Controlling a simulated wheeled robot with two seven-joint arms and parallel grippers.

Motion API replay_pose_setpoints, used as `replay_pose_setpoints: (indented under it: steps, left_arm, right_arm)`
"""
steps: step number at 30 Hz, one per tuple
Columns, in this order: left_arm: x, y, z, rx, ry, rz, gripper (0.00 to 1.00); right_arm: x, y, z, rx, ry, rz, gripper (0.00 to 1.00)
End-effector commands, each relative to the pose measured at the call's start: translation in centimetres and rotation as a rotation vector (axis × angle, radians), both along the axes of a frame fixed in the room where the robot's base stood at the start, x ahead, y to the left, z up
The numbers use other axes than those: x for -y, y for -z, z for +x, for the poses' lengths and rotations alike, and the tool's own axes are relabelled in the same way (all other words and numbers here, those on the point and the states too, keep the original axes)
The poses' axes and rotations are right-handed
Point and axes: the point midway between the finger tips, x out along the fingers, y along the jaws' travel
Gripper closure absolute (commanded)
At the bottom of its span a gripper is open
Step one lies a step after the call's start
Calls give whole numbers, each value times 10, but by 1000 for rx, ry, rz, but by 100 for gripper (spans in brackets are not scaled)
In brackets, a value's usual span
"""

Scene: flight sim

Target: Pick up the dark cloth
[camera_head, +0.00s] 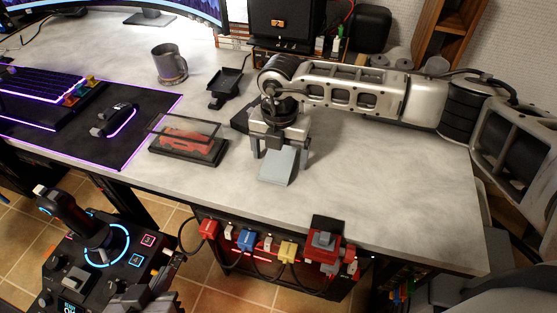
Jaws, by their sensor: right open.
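My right gripper (279,153) reaches in from the right over the desk. It points down with its fingers apart. A small pale grey-blue block-like thing (279,168) lies between and in front of its fingertips; I cannot tell whether they touch it. A flat dark piece (241,119) shows just left of the gripper's wrist and is partly hidden by it. It may be the dark cloth, but I cannot tell for sure. My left gripper (150,298) seems to show at the bottom left edge, in front of the joystick panel, mostly cut off.
A clear case with a red model car (188,139) stands left of my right gripper. A grey mug (169,66) and black stand (228,88) are behind. A black mat (60,135) with keyboard and mouse lies left. The desk's right part is clear.

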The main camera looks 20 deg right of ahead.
Motion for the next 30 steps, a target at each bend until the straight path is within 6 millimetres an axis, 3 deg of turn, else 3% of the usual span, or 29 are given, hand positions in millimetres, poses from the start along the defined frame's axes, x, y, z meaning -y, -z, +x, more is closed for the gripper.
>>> replay_pose_setpoints:
  steps: [2,7,20,26,30]
  left_arm:
    - [0,0,0,0,0,0,100]
    - [0,1,0,-1,0,0,100]
    - [0,4,-4,-12,1,1,100]
    - [0,8,-6,-17,1,-2,100]
    - [0,6,-6,-16,1,-4,100]
  right_arm:
    - [0,0,0,0,0,0,15]
    - [0,0,0,0,0,0,62]
    - [0,-6,0,1,0,2,63]
    - [0,-31,1,5,-1,2,63]
    - [-9,-61,-22,5,-7,2,63]
